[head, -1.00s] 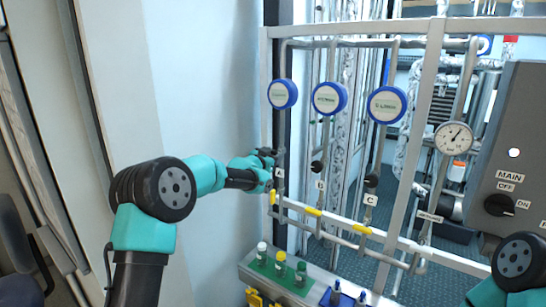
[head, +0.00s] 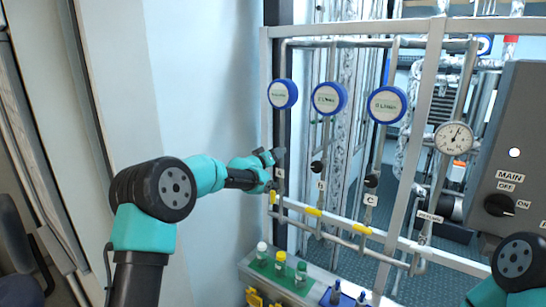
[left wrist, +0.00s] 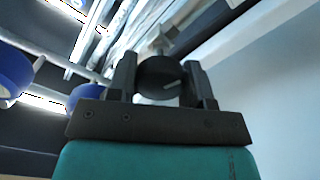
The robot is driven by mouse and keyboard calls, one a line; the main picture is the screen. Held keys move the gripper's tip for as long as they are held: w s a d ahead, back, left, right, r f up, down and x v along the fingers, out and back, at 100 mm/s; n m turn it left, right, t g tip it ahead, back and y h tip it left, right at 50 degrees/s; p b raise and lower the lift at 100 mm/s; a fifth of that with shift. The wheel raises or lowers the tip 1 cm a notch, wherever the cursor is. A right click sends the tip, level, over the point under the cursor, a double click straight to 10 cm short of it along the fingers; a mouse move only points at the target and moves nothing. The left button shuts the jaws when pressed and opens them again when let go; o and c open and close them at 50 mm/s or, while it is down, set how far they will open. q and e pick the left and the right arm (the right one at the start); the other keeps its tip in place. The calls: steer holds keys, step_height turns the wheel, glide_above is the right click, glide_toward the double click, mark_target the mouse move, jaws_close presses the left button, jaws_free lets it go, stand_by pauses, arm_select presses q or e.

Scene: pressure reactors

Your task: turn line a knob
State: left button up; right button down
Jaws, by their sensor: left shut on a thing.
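The line A knob is a round black knob (left wrist: 160,78) with a pale pointer line, and it sits between the two fingers in the left wrist view. My left gripper (left wrist: 160,85) is shut on it. In the head view my left gripper (head: 272,158) is at the line A pipe, just above the white A label (head: 280,173), and hides the knob there. The similar black knobs of line B (head: 317,167) and line C (head: 371,181) are to the right. My right gripper is out of view; only part of my right arm shows at the lower right.
Blue round gauges (head: 283,94) hang above each line. Yellow valve handles (head: 313,211) sit along the lower pipe. A tray of capped bottles (head: 262,252) stands below. A dial gauge (head: 453,138) and a grey MAIN switch box (head: 510,150) are at right.

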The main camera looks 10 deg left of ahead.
arm_select(q)
steer(key=shift+n, duration=1.1)
steer(key=o, duration=0.9)
steer(key=v, duration=1.7)
steer(key=shift+s, duration=0.2)
steer(key=shift+f, duration=0.1)
